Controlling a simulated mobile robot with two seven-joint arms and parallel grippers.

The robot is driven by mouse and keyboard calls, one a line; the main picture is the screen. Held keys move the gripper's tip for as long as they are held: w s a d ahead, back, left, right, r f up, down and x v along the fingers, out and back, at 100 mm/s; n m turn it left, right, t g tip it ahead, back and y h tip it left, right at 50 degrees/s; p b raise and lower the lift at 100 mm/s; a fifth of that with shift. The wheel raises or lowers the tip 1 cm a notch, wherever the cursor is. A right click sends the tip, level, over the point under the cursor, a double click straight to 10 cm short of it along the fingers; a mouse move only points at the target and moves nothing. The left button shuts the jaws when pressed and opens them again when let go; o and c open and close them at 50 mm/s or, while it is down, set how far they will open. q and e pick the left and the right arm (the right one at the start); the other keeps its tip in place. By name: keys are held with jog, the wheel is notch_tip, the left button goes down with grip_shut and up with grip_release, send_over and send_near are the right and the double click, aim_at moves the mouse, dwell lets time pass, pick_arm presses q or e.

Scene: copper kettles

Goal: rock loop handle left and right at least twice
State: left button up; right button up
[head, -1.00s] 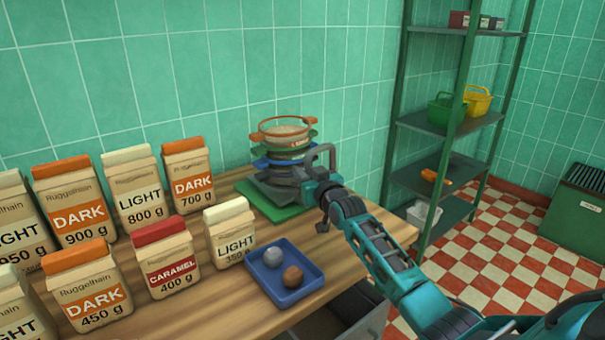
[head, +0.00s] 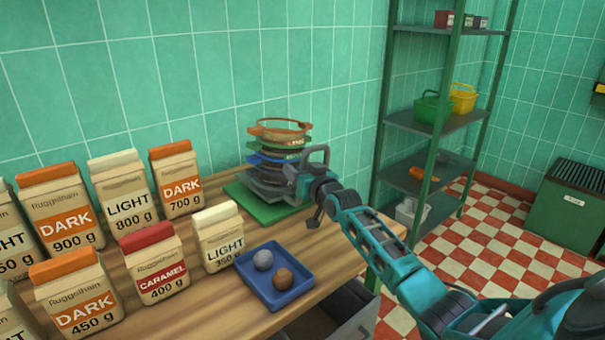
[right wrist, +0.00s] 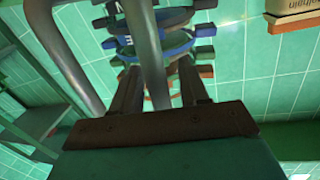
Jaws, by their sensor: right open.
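A stack of round sieves (head: 280,137) with orange, green and blue rims stands on a grey base on a green mat (head: 257,209). A grey loop handle (head: 326,153) rises at the right side of the stack. My right gripper (head: 291,173) is at the loop, low on its near side. In the right wrist view, one grey bar of the loop (right wrist: 145,45) runs between the open fingers of the gripper (right wrist: 160,80). Another bar passes outside them, to the left. Whether a finger touches the bar cannot be told. My left gripper is not in view.
Several paper bags (head: 126,206) stand on the wooden table left of the stack. A blue tray (head: 279,302) with two balls lies in front. A green shelf rack (head: 408,120) stands to the right, and a green bin (head: 568,208) stands on the checkered floor.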

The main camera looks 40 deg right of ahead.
jog(key=shift+s+a, duration=0.1)
jog(key=shift+s, duration=0.45)
jog(key=s+a+p, duration=0.1)
jog(key=s+p, duration=0.1)
jog(key=s, duration=0.9)
jog(key=shift+s+r, duration=0.35)
jog(key=shift+a, duration=0.1)
jog(key=shift+c, duration=0.2)
